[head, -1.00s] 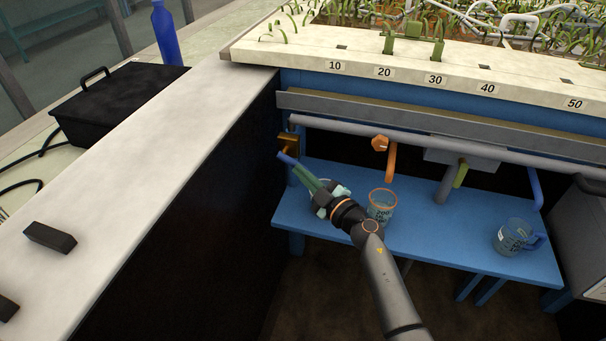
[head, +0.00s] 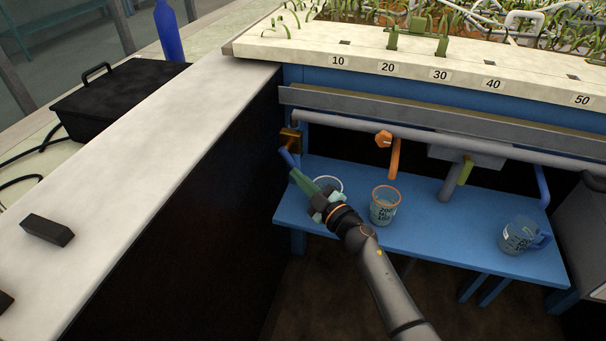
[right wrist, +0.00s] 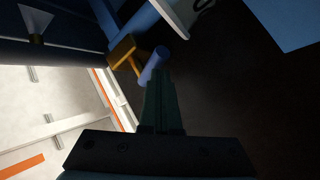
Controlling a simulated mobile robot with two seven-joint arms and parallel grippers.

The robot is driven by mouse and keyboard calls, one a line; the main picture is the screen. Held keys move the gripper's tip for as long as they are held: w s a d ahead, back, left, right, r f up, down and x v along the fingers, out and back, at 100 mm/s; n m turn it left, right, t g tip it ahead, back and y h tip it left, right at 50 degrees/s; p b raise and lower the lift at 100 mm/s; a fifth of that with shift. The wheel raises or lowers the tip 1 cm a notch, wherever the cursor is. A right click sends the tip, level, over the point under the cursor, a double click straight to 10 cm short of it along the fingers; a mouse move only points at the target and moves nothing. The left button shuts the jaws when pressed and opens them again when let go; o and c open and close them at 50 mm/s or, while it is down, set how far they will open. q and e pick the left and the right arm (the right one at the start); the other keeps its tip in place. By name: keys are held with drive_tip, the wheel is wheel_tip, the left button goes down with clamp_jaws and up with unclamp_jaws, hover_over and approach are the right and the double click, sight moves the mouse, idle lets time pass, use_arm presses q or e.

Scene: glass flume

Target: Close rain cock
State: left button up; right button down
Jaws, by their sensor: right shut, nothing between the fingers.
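A brass cock (head: 290,137) with a blue lever (head: 287,157) sits at the left end, under the flume edge; no label on it can be read. In the right wrist view the brass body (right wrist: 122,51) and the blue lever (right wrist: 154,64) are just beyond my fingers. My right gripper (head: 296,174) is shut and empty, with its green fingertips at the lever's lower end. The fingers (right wrist: 160,88) overlap the lever's end in the right wrist view; whether they touch it I cannot tell. My left gripper is not in view.
An orange-rimmed beaker (head: 384,207) and a jug (head: 517,236) stand on the blue bench (head: 430,236). A dark wall panel (head: 210,190) is left of my arm.

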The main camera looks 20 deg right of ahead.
use_arm(q)
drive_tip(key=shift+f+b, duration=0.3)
drive_tip(key=shift+b, duration=0.15)
use_arm(e)
drive_tip(key=shift+w+a+f, duration=0.75)
drive_tip(key=shift+a+f, duration=0.25)
drive_tip(key=shift+a, duration=0.1)
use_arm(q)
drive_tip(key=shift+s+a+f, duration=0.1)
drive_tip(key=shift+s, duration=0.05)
use_arm(e)
drive_tip(key=shift+a+r, duration=0.15)
